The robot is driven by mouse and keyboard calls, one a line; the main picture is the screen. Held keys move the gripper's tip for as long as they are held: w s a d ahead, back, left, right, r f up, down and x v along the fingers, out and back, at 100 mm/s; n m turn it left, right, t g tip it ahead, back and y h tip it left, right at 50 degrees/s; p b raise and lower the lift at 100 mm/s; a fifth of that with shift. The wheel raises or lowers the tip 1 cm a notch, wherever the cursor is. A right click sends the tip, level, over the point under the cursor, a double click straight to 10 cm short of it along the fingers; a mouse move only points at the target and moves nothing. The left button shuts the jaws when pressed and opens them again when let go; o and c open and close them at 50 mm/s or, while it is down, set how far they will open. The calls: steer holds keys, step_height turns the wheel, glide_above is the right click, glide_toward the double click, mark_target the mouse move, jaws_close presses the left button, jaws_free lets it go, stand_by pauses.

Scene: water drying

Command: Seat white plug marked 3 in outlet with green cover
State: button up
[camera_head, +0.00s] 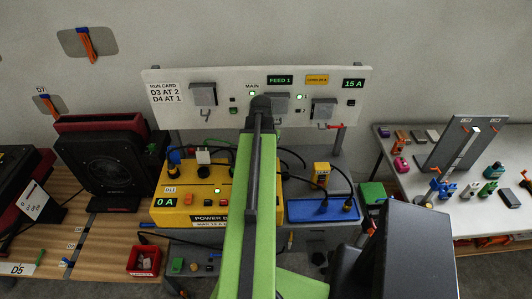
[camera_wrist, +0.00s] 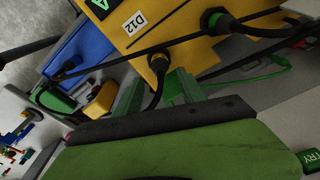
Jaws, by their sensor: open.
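My gripper (camera_wrist: 156,88) is open in the wrist view. Its two green fingers are spread, with a black plug and its cable (camera_wrist: 157,68) showing between or beyond them on the yellow power box (camera_wrist: 185,48); I cannot tell if they touch. In the head view the yellow power box (camera_head: 180,207) reads 0 A, and my arm hides the gripper. A small white piece (camera_head: 203,157) stands on that box; it may be a white plug, but no 3 is readable. A green block (camera_head: 371,192) sits right of the blue unit; I cannot tell whether it is an outlet cover.
A white panel (camera_head: 225,120) with grey covers and hooks stands behind. A blue unit (camera_head: 310,210) with black cables is right of the box. A red bin (camera_head: 144,262) is on the wooden bench at left. Small parts and a grey stand (camera_head: 462,145) occupy the right table.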

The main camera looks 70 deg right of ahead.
step_height(320, 180, up, 7)
steer(key=p, duration=0.4)
steer(key=shift+a+f+p, duration=0.2)
steer(key=shift+a+p, duration=0.15)
steer(key=shift+a, duration=0.05)
steer(key=shift+w, duration=0.1)
steer(key=w+a+n, duration=0.4)
steer(key=w+a, duration=0.6)
steer(key=w, duration=0.3)
steer(key=w+a+n, duration=0.4)
steer(key=w+a, duration=0.7)
steer(key=w, duration=0.2)
steer(key=w+a+n, duration=0.3)
steer(key=a, duration=0.8)
steer(key=w+a+n+y, duration=0.1)
steer(key=w+a+n, duration=0.2)
steer(key=a, duration=0.9)
steer(key=w+a+n, duration=0.2)
steer(key=a+n, duration=0.2)
steer(key=a, duration=0.8)
steer(key=shift+w+a, duration=0.15)
steer(key=shift+w, duration=0.25)
steer(key=shift+f, duration=0.15)
